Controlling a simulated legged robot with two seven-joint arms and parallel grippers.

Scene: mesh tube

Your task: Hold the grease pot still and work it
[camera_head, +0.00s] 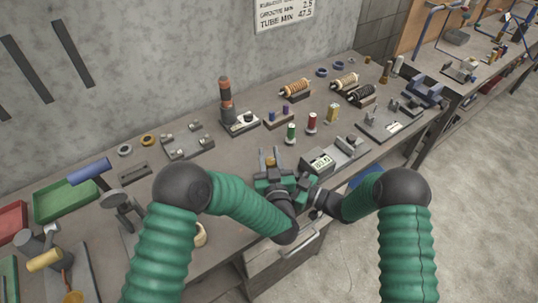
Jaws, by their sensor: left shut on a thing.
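My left gripper (270,168) reaches over the front part of the bench, its dark fingers pointing toward the wall. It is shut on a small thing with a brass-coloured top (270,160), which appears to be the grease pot. The fingers and green gripper body hide most of it, so I cannot tell whether it touches the bench. My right gripper (309,190) comes in from the right, close beside the left one. Its fingertips are crowded against the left gripper's body, and I cannot see whether they are open or touch the pot.
A grey device with a number display (318,163) stands just right of the grippers. Green (291,133) and red (312,122) spools stand behind it. A dark post (226,100) rises near the wall. A green tray (66,201) and a blue-handled tool (89,172) are at left.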

